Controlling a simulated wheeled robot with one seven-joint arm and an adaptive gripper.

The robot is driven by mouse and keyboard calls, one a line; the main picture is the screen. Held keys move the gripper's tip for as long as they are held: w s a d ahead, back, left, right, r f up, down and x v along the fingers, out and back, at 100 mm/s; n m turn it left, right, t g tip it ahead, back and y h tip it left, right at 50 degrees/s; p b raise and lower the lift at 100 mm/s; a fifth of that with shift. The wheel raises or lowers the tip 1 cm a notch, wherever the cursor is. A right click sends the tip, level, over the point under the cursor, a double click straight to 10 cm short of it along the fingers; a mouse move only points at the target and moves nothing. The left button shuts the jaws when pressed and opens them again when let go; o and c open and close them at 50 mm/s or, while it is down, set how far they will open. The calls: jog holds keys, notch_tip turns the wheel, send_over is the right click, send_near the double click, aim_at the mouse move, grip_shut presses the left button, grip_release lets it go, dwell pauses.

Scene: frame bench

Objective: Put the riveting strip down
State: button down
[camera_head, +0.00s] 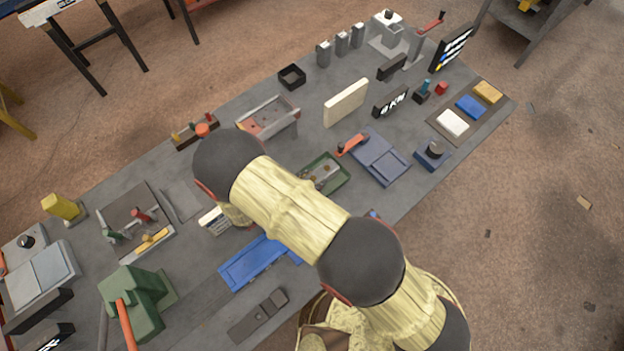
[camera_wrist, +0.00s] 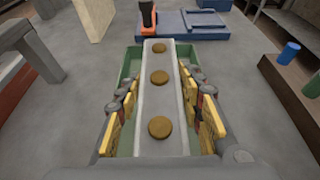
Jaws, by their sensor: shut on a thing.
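The riveting strip (camera_wrist: 159,100) is a long pale grey bar with three round brass rivets along its top. In the wrist view it runs away from me between the yellow-padded fingers of my gripper (camera_wrist: 162,112), which is shut on it. A green tray (camera_wrist: 128,68) shows around and beneath the strip. The tray also shows in the head view (camera_head: 342,182), just right of my arm, with brass discs over it. My arm hides most of the gripper there. I cannot tell whether the strip touches the tray floor.
A blue fixture (camera_head: 378,158) with an orange-red handle stands just beyond the tray. A cream block (camera_head: 346,102) stands upright behind it, and a grey and red fixture (camera_head: 268,118) is to the left. A blue tray (camera_head: 250,262) lies in front. Bare bench shows between them.

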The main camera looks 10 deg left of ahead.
jog(key=shift+f, duration=0.25)
jog(key=c, duration=1.2)
grip_release()
jog(key=shift+o, duration=0.2)
jog(key=shift+r, duration=0.2)
jog(key=b+v, duration=0.1)
jog(key=v, duration=1.1)
